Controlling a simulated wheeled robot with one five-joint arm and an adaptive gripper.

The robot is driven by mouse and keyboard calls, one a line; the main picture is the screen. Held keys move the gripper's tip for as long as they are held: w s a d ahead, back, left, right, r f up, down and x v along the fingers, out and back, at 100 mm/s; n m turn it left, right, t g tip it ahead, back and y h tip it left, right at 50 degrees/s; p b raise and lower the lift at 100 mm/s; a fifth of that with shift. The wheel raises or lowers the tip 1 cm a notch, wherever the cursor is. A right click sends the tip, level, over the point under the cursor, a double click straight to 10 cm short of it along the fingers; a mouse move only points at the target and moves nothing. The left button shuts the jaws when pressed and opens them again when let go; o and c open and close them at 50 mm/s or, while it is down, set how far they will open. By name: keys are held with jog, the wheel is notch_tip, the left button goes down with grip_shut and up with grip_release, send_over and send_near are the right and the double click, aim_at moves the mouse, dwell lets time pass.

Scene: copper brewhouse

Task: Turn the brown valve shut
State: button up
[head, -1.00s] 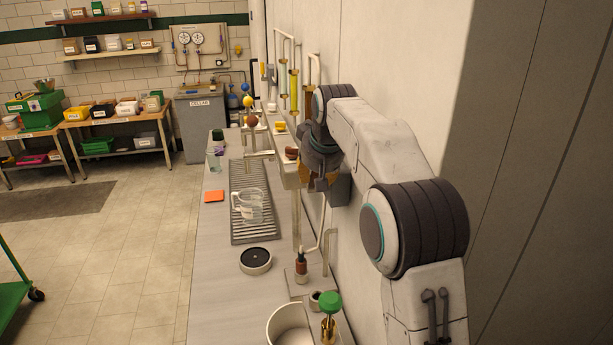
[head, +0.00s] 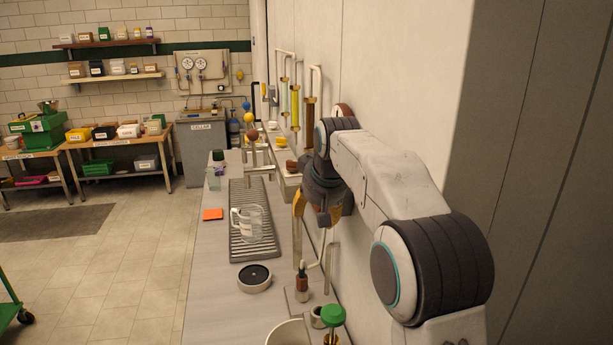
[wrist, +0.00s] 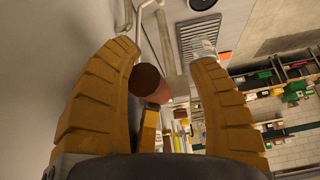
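A brown valve knob (head: 291,166) sits on the pipe ledge along the wall in the head view. In the wrist view the brown valve knob (wrist: 150,82) is a short cylinder with its round end toward me, between my spread fingers. My gripper (wrist: 164,58) is open, with a finger on each side of the knob and gaps showing; I see no contact. In the head view my gripper (head: 312,212) is on the near side of the knob, with one finger largely hidden behind the wrist.
Upright pipes and sight tubes (head: 295,105) stand along the wall behind the ledge. A glass jug (head: 249,224) stands on the drip tray (head: 241,192). A green-topped fitting (head: 332,315) is close in front.

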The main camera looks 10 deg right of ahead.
jog(key=shift+s+d+f+g, duration=0.1)
jog(key=shift+s+f+g, duration=0.05)
jog(key=shift+f, duration=0.25)
jog(key=shift+s+d+f+g, duration=0.1)
jog(key=shift+f+g, duration=0.05)
jog(key=shift+f, duration=0.2)
jog(key=shift+s+r+p, duration=0.15)
jog(key=shift+r+p, duration=0.55)
jog(key=shift+r, duration=0.3)
jog(key=v, duration=0.1)
jog(key=p+v, duration=0.1)
jog(key=v, duration=0.2)
jog(key=shift+s+d, duration=0.25)
jog(key=shift+d, duration=0.05)
jog(key=shift+w+a, duration=0.1)
